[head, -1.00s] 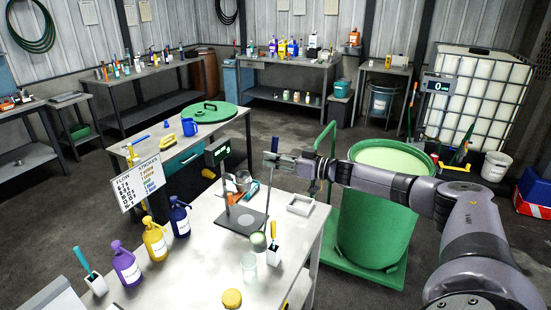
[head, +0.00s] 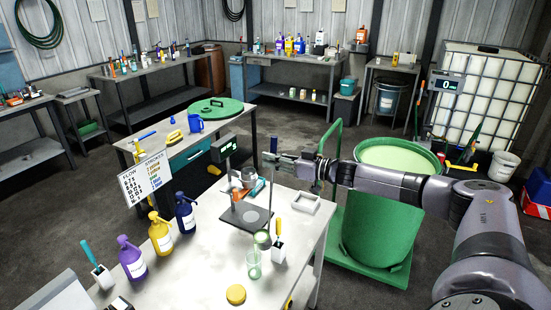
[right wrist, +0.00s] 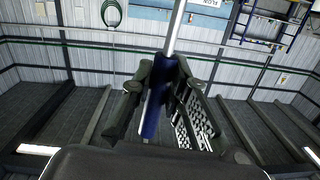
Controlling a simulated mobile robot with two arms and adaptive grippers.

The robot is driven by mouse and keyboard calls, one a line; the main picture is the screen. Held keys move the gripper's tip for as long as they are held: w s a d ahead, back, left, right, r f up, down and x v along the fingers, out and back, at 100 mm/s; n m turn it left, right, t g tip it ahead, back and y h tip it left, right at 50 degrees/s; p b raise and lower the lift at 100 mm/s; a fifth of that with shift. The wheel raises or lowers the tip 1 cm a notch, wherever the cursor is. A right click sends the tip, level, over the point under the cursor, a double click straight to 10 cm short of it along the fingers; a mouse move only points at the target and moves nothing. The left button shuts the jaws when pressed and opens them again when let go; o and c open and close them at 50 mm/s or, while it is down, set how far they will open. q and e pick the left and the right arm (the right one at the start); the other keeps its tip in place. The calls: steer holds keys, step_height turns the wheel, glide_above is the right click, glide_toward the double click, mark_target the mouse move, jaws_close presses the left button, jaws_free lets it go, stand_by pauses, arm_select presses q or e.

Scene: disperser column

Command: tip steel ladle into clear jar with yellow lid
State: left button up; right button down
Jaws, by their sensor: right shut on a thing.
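My right gripper (head: 277,158) is shut on the blue handle of the steel ladle (head: 273,145). In the right wrist view the blue handle (right wrist: 152,105) sits between the fingers, with its bright steel rod running up. In the head view a small round, pale-green-filled thing (head: 262,239), perhaps the ladle's bowl, shows below the gripper, just behind the clear jar; contact is unclear. The open clear jar (head: 254,265) stands upright on the white table. Its yellow lid (head: 235,294) lies apart near the front edge. My left gripper is out of view.
A white holder with a yellow-handled tool (head: 279,252) stands right of the jar. A dark plate with posts (head: 250,219) and a white tray (head: 306,202) lie behind. Pump bottles (head: 160,238) stand left. A large green drum (head: 397,158) stands beyond the table.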

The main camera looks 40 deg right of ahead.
steer(key=s+a+n+h, duration=0.1)
steer(key=a+n, duration=0.3)
steer(key=a, duration=0.8)
steer(key=shift+s+a+g, duration=0.25)
steer(key=shift+s+g, duration=0.05)
steer(key=shift+s, duration=0.6)
stand_by(2.1)
steer(key=shift+s+a+f, duration=0.1)
steer(key=shift+a, duration=0.1)
steer(key=shift+s+a+f+n, duration=0.15)
steer(key=shift+a+n, duration=0.2)
steer(key=shift+a, duration=0.35)
steer(key=shift+s+a+n, duration=0.15)
steer(key=shift+a+n, duration=0.2)
steer(key=shift+a, duration=0.35)
steer(key=s+a+f+n+h, duration=0.1)
steer(key=a+f+n, duration=0.1)
steer(key=a, duration=0.5)
steer(key=shift+s+a+f+n, duration=0.25)
steer(key=shift+s+f+n, duration=0.15)
steer(key=shift+f, duration=0.1)
stand_by(1.1)
